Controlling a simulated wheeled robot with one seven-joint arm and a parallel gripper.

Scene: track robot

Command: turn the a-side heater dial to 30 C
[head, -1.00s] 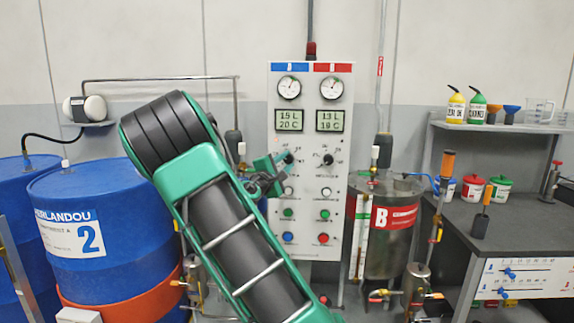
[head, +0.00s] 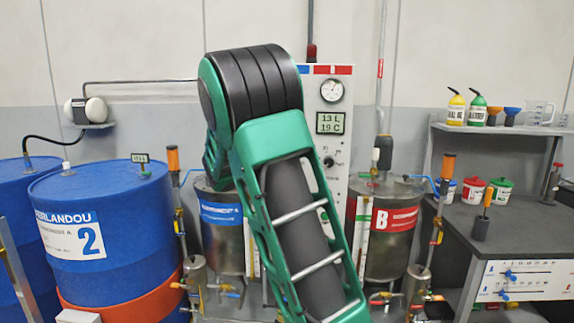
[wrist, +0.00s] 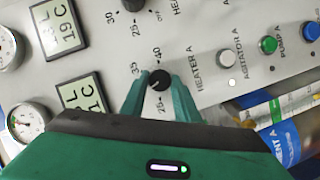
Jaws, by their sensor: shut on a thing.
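The a-side heater dial (wrist: 159,80) is a round black knob on the light grey panel, beside the print "HEATER A", with scale numbers around it. My gripper (wrist: 158,88) has its green fingers on both sides of the knob and is shut on it. The pointer's exact setting is too small to read. In the head view my arm hides the gripper, the A dial and most of the panel's A side.
The B display (head: 330,122) reads 13 L, 19 C, above the B dial (head: 328,162). A blue drum (head: 100,215) is at left, a dark bench (head: 525,225) at right. A second knob (wrist: 88,37) is nearby.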

